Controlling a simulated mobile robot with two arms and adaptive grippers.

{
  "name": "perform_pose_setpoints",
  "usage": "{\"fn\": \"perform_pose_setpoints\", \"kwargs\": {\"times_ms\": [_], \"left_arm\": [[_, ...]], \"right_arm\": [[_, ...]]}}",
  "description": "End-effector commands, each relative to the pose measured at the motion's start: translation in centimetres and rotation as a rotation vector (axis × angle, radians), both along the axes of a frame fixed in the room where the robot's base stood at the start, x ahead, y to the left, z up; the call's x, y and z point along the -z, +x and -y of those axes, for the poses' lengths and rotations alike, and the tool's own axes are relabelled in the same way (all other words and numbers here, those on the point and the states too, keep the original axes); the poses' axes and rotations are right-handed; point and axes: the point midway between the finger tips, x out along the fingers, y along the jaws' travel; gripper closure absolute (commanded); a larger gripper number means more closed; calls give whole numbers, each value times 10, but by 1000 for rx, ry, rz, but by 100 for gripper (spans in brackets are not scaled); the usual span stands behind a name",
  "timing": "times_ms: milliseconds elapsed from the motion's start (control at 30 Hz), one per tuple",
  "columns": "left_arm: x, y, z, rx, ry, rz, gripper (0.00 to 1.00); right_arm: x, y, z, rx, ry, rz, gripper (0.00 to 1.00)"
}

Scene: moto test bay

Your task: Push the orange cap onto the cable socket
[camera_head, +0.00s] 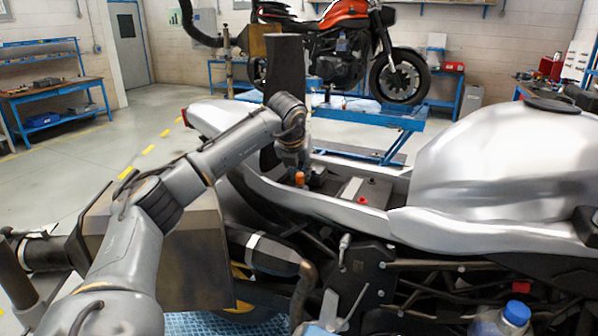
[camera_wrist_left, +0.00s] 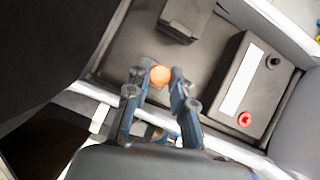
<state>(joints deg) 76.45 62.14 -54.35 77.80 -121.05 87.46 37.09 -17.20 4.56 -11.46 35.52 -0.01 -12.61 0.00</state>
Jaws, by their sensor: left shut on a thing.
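My left gripper (camera_head: 301,174) reaches down into the open seat bay of the silver motorcycle (camera_head: 490,170). It is shut on the small orange cap (camera_head: 299,179). In the left wrist view the round orange cap (camera_wrist_left: 159,75) sits between the two fingertips of the left gripper (camera_wrist_left: 158,80), above the dark bay floor. I cannot make out the cable socket in either view, nor tell whether the cap touches anything below. My right gripper is not in view.
A battery (camera_wrist_left: 238,90) with a red and a black terminal lies right of the gripper. A dark block (camera_wrist_left: 186,18) stands beyond the cap. The light bay rim (camera_head: 345,213) runs along the near side. A blue-capped bottle (camera_head: 516,314) stands at the lower right.

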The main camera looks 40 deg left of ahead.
Motion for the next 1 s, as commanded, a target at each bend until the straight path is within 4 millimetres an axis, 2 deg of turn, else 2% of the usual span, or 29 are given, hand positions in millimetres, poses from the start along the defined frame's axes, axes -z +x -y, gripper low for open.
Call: {"fn": "perform_pose_setpoints", "kwargs": {"times_ms": [1000], "left_arm": [[14, 0, 0, 0, 0, 0, 89]], "right_arm": [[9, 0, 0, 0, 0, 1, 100]]}}
